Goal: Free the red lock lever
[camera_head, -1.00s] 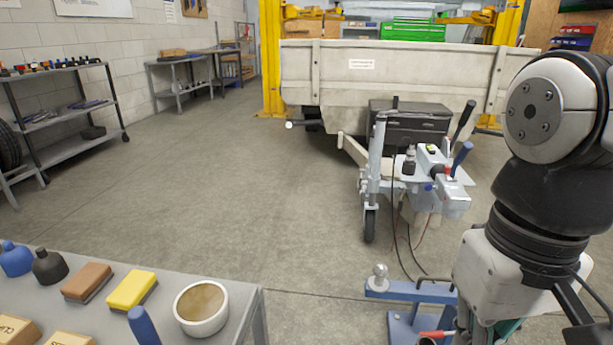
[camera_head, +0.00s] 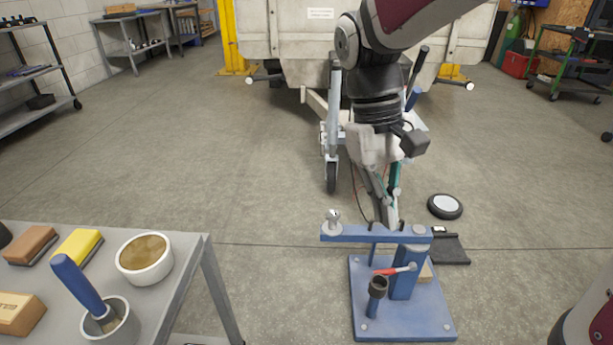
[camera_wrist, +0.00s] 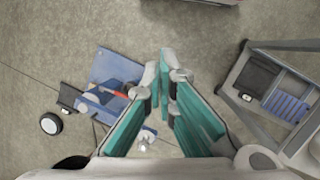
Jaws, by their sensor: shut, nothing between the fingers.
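The red lock lever (camera_head: 395,269) lies roughly level on a blue floor stand (camera_head: 420,318), against its upright and below the blue top bar (camera_head: 362,232). Its red part also shows in the wrist view (camera_wrist: 114,92), left of my fingers. A dark cup-shaped part (camera_head: 377,285) stands just in front of the lever. A ball hitch (camera_head: 333,217) sits on the bar's left end. My gripper (camera_head: 391,221) is shut and empty, pointing down by the top bar, apart from the lever. In the wrist view its fingertips (camera_wrist: 167,62) are together.
A grey bench (camera_head: 190,262) with a white bowl (camera_head: 144,259), brushes and a cup stands at left. The trailer (camera_head: 290,45) with its jockey wheel (camera_head: 331,176) is behind. A loose wheel (camera_head: 445,207) lies right of the stand.

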